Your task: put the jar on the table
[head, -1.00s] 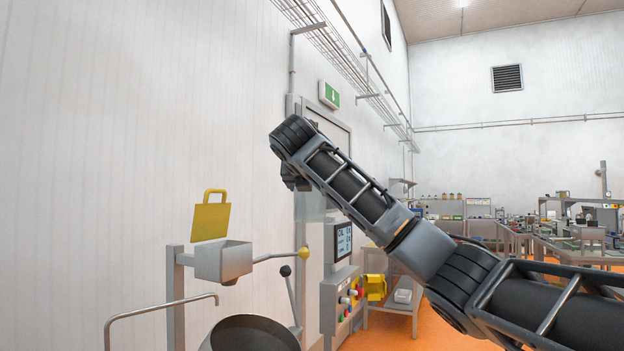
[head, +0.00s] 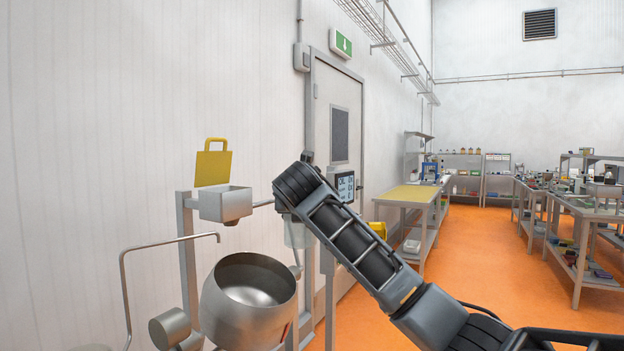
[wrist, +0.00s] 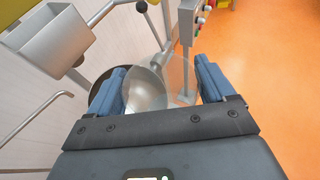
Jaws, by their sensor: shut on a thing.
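The jar (wrist: 178,75) is clear and see-through, and the wrist view looks through it to things behind. My gripper (wrist: 163,78) is shut on the jar, with a blue finger on each side. In the head view, the pale jar (head: 297,236) hangs below the end of my arm, partly hidden by it. A table (head: 408,194) with a yellowish top stands beyond, against the wall to the right of my arm's end. The jar is in the air, apart from that table.
A round metal kettle (head: 248,300) stands close at left, under a grey box (head: 224,204) on a post. A control panel (head: 345,186) is partly behind my arm. Long benches (head: 585,215) stand at right. The orange floor (head: 470,250) between is clear.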

